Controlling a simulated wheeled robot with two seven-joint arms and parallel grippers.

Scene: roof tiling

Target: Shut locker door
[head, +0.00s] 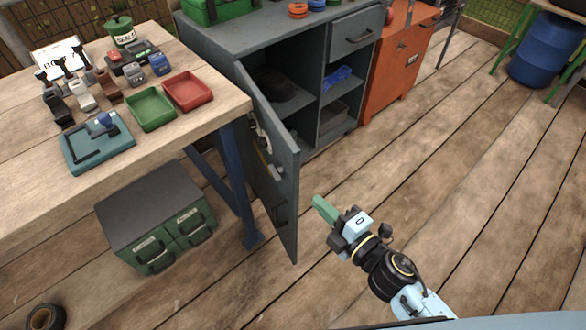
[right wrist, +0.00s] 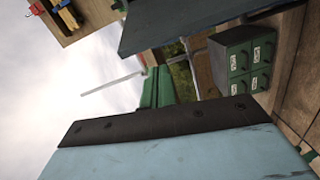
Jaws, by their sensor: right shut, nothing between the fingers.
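The grey-blue locker (head: 222,42) stands at the back, beside the workbench. Its door (head: 281,165) hangs wide open toward me, with hooks and tools on its inner face and a dark handle near its lower end. My right gripper (head: 318,204) has green fingers, shut and empty, just right of the door's free edge and apart from it in the head view. The green fingers (right wrist: 158,88) also show in the right wrist view, with a dark blue-grey panel above them that I cannot surely name. My left gripper is out of view.
An orange cabinet (head: 396,65) stands right of the locker.

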